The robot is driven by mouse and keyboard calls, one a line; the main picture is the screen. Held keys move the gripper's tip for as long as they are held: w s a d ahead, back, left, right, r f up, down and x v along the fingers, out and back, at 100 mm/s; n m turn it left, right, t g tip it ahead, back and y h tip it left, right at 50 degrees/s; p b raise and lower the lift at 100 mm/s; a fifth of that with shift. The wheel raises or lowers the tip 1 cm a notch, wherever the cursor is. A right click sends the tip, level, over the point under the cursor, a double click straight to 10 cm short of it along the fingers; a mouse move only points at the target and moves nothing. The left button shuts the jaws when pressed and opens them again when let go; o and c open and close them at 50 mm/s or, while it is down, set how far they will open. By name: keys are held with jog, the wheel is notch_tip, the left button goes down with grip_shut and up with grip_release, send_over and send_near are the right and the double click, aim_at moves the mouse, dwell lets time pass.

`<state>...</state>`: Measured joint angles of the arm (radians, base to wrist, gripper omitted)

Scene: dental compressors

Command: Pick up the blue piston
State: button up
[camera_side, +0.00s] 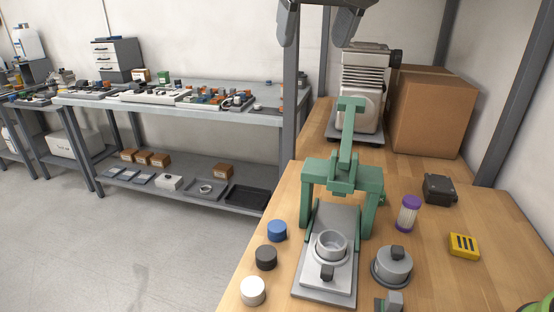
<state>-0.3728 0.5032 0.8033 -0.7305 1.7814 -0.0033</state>
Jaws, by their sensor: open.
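The blue piston (277,230) is a short blue cylinder standing on the wooden table near its left edge. It stands behind a black cylinder (266,257) and a white cylinder (253,290), in a row along that edge. My gripper (321,22) shows at the top of the view, high above the table and well away from the blue piston. Its two dark fingers are apart, and nothing is seen between them. The upper part of my gripper is cut off by the frame.
A green press (345,180) with a grey base and metal cup stands right of the cylinders. Farther right are a grey lidded pot (392,266), a purple-capped jar (408,214), a yellow block (464,246) and a black box (439,188). A compressor (364,85) and cardboard box (432,115) stand behind.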

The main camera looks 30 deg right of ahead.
notch_tip(320, 180, down, 3)
jog(key=w+a, duration=0.2)
jog(key=a, duration=0.1)
send_near(277, 226)
jog(key=x, duration=0.3)
jog(key=shift+w+f, duration=0.1)
jog(key=shift+f, duration=0.25)
jog(key=shift+x, duration=3)
jog(key=c, duration=1)
